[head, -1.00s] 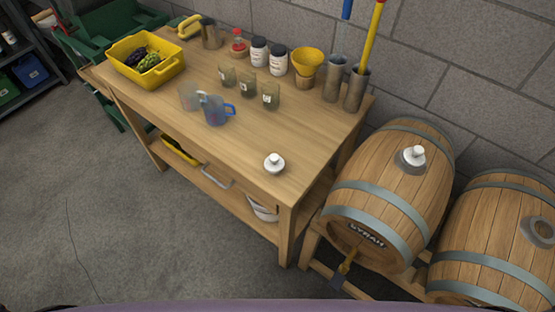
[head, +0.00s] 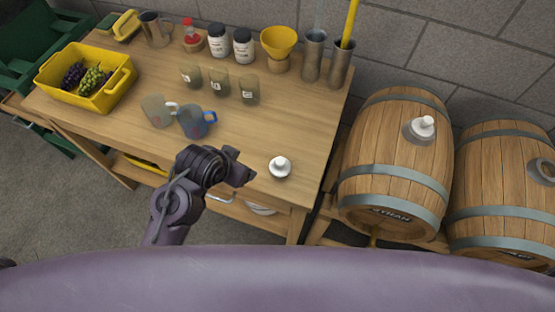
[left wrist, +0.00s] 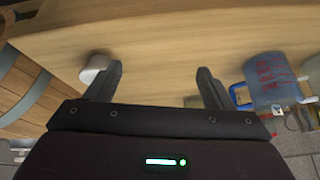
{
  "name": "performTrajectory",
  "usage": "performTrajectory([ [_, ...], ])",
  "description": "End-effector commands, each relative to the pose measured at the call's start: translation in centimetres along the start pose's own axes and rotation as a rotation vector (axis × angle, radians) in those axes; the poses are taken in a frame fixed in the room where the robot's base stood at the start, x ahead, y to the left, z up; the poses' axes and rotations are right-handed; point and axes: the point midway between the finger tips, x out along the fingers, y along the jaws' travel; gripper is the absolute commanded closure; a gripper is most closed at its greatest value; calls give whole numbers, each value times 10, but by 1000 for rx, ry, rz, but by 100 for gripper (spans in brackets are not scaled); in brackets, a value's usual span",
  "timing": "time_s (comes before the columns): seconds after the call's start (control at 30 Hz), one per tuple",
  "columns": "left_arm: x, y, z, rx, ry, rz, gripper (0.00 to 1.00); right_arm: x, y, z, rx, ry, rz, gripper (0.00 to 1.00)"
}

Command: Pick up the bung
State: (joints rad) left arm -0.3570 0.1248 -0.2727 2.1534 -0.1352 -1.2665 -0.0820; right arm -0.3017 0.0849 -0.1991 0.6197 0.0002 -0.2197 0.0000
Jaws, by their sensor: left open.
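A white bung (head: 280,168) stands on the bench top near its front right corner. My left gripper (head: 242,167) is open and empty, just left of the bung in the head view. In the left wrist view, the bung (left wrist: 95,66) shows beyond and outside the left-hand finger of the open gripper (left wrist: 158,84), not between the fingers. Another white bung (head: 423,127) sits in the top of the Syrah barrel (head: 385,180). My right gripper is out of view.
The wooden bench (head: 240,130) carries a clear jug (head: 158,112), a blue jug (head: 195,122), several small jars, a yellow funnel (head: 281,43) and a yellow grape tub (head: 105,97). A second barrel (head: 505,200) has an open hole. The bench around the bung is clear.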

Motion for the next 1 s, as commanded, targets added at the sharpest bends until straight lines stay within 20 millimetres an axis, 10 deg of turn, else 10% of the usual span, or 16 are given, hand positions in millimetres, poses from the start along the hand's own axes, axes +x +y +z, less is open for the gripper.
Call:
performTrajectory([
  [0.27,-28,67,-123,466,316,49,24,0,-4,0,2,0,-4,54],
  [0.5,-74,184,-209,1160,676,79,24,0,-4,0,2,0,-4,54],
  [0.77,-85,281,-185,2044,897,144,24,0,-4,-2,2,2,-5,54],
  [1.0,-42,243,-121,2785,746,354,24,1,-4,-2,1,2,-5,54],
])
